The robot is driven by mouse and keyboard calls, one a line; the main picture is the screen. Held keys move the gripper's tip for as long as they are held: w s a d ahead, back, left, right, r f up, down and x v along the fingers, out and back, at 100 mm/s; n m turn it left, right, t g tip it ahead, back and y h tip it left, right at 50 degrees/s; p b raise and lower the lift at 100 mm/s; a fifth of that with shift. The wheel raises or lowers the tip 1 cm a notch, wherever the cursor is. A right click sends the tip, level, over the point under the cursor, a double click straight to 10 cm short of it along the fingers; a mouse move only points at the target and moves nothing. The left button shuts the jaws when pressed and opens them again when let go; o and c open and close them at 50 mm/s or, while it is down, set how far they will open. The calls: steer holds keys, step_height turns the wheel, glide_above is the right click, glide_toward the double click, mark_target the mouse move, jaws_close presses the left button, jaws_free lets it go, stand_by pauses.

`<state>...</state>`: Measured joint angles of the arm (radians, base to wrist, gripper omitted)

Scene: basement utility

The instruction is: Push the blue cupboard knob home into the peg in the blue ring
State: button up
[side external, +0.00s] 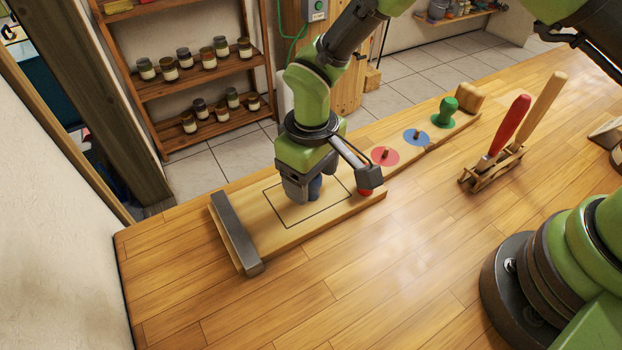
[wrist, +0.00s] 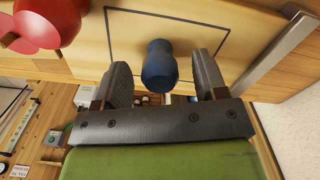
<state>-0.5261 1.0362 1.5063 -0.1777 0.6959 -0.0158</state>
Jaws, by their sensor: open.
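The blue knob (side external: 315,187) stands inside the black outlined rectangle on the wooden board (side external: 250,210). In the wrist view the blue knob (wrist: 159,66) is between the two fingers of my gripper (wrist: 165,78), with gaps visible on both sides. My gripper (side external: 303,190) is open and low over the board, partly hiding the knob in the side view. The blue ring (side external: 417,137) lies further right along the board, with a short peg (side external: 416,134) standing up at its middle. No knob is on that peg.
A red knob (side external: 365,190) sits by the board's near right edge, partly behind my wrist. A red ring (side external: 385,156) has a bare peg. A green knob (side external: 446,112) stands further right. A grey bar (side external: 236,233) crosses the left end. A rack (side external: 493,166) holds handled tools.

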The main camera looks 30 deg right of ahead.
steer(key=shift+f, duration=0.35)
steer(key=c, duration=1)
step_height(320, 180, up, 10)
steer(key=shift+r, duration=0.1)
steer(key=w+d+f, duration=0.1)
steer(key=d+f, duration=0.1)
steer(key=d, duration=2.3)
steer(key=shift+w+d+f, duration=0.15)
steer(key=shift+w+d, duration=0.05)
steer(key=shift+w, duration=0.05)
